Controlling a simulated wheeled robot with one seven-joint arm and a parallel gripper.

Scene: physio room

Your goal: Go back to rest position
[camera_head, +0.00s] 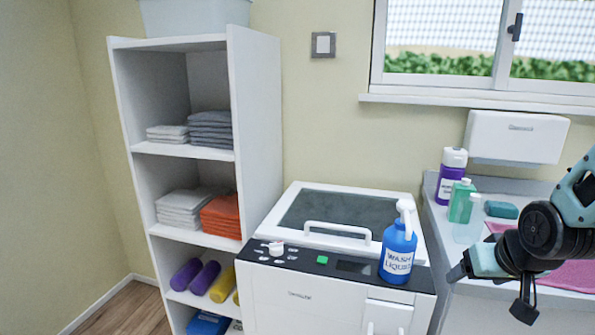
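My gripper (491,290) is at the lower right, in front of the sink counter. Its dark fingertips look spread apart, with nothing between them. It is to the right of the white washing machine (262,300) and does not appear to touch it. A blue pump bottle labelled "wash liquid" (398,250) stands upright on the right side of the machine's top, left of my gripper and apart from it.
A white shelf unit (255,120) with folded towels and rolled mats stands left. On the counter (433,215) are a purple bottle (450,178), a green bottle (461,200), a teal block (501,209) and a pink cloth (572,276). Bare floor (125,312) shows lower left.

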